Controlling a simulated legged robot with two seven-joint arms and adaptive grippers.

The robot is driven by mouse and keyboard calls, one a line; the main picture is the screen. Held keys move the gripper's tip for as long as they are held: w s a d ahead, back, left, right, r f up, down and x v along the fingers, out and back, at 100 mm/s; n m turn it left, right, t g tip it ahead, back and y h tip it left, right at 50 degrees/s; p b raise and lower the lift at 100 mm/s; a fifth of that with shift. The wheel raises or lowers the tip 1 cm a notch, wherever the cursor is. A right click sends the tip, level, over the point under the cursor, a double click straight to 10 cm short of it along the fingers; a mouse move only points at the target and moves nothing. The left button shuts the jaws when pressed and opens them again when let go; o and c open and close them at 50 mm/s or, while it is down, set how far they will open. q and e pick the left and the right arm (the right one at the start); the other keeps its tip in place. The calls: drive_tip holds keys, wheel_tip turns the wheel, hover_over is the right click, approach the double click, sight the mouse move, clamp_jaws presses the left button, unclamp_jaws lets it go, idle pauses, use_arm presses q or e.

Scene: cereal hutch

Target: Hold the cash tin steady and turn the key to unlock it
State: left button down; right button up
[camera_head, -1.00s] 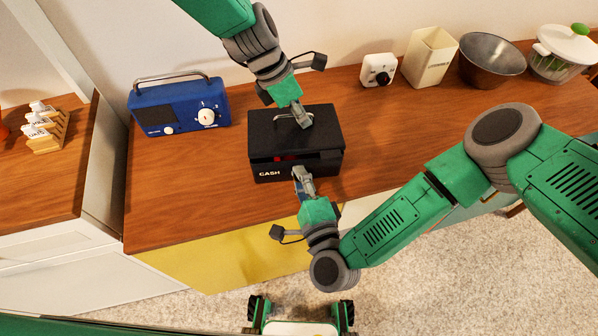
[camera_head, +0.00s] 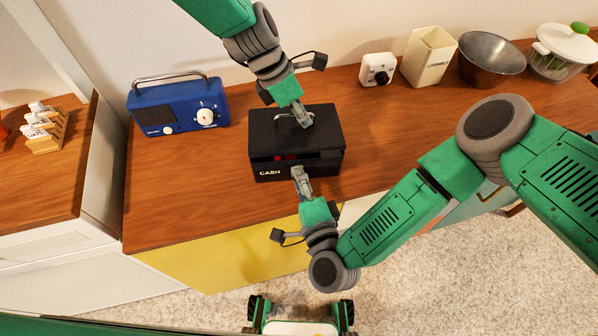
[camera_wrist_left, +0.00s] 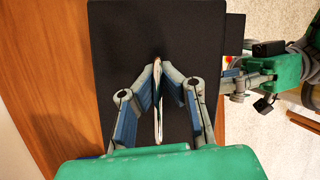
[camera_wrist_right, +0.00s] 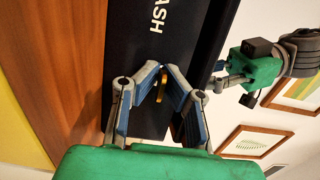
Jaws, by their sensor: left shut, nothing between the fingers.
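The black cash tin (camera_head: 262,172) stands on the wooden counter, its white CASH lettering facing me. A dark gap with a bit of red runs between its lid and front. A pale lid handle (camera_wrist_left: 158,100) shows in the left wrist view. My left gripper (camera_head: 303,120) is shut at the handle from above, with nothing gripped; its fingers lie on both sides of the handle. The brass-coloured key (camera_wrist_right: 163,88) is at the tin's front. My right gripper (camera_wrist_right: 162,68) has its fingers closed around the key; in the head view the fingers hide it.
A blue radio (camera_head: 178,106) stands left of the tin. The counter (camera_head: 200,180) is clear left of the tin.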

use_arm(q)
drive_tip(key=shift+d, duration=0.1)
use_arm(e)
drive_tip(key=shift+o, duration=1.4)
drive_tip(key=shift+s+a+f, duration=0.1)
drive_tip(key=shift+d, duration=0.2)
drive_tip(key=v, duration=1.1)
drive_tip(key=shift+s, duration=0.35)
drive_tip(key=shift+d, duration=0.15)
use_arm(q)
drive_tip(key=c, duration=1.8)
unclamp_jaws()
